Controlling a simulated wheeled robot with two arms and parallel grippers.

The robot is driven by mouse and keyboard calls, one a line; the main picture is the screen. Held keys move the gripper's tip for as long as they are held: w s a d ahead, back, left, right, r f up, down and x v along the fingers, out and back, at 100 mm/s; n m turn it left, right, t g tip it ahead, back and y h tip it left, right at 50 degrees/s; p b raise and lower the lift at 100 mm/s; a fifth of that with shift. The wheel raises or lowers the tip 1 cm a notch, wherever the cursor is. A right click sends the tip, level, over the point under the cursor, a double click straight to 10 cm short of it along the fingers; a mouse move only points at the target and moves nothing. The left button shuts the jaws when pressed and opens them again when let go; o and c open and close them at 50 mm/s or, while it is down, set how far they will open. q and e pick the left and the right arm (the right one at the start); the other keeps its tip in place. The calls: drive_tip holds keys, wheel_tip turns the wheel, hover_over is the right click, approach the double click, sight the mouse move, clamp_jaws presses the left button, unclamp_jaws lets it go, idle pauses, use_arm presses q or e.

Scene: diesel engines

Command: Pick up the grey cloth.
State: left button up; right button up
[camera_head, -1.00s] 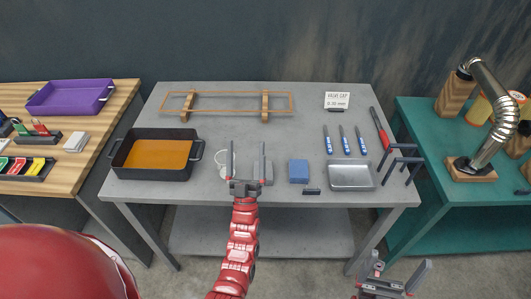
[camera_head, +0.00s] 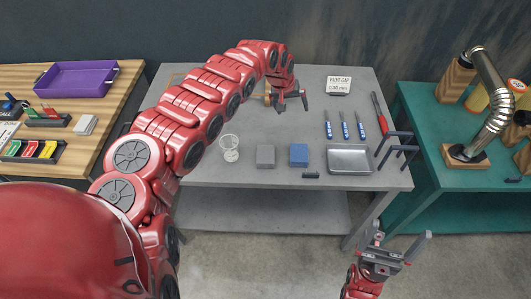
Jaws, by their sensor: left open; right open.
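The grey cloth (camera_head: 265,156) is a small folded grey square lying flat on the grey table (camera_head: 230,179), just left of a blue folded square (camera_head: 299,154). My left gripper (camera_head: 292,104) is open and empty over the back middle of the table, beyond the grey cloth and apart from it. My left arm sweeps across the left half of the table. My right gripper (camera_head: 401,236) is open and empty in front of the table's front right edge, well away from the cloth.
A metal tray (camera_head: 349,160), several blue-handled tools (camera_head: 345,126) and a black bracket (camera_head: 397,150) occupy the right.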

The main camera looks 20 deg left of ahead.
use_arm(q)
drive_tip(key=s+a+r+g+y, duration=0.25)
drive_tip(key=s+a, duration=0.35)
drive_tip(key=s, duration=0.3)
drive_tip(key=g+b, duration=0.1)
drive_tip(key=b, duration=0.6)
hover_over(266, 153)
drive_tip(key=shift+n+h, duration=0.25)
drive_tip(key=shift+n, duration=0.05)
drive_tip(key=f, duration=1.2)
drive_tip(key=shift+w+a+f, duration=0.25)
drive_tip(key=shift+w+f, duration=0.05)
drive_tip(key=shift+s+d+f+p, duration=0.15)
drive_tip(key=shift+f+p, duration=0.2)
drive_tip(key=shift+p, duration=0.6)
drive_tip(key=f, duration=0.1)
drive_tip(key=f+p, duration=0.1)
drive_tip(key=f, duration=0.1)
drive_tip(key=shift+s+f, duration=0.25)
drive_tip(key=shift+w+f+p, duration=0.1)
drive_tip(key=shift+f+p, duration=0.2)
drive_tip(key=shift+f, duration=0.1)
drive_tip(key=c, duration=1.2)
drive_tip(key=shift+r, duration=0.1)
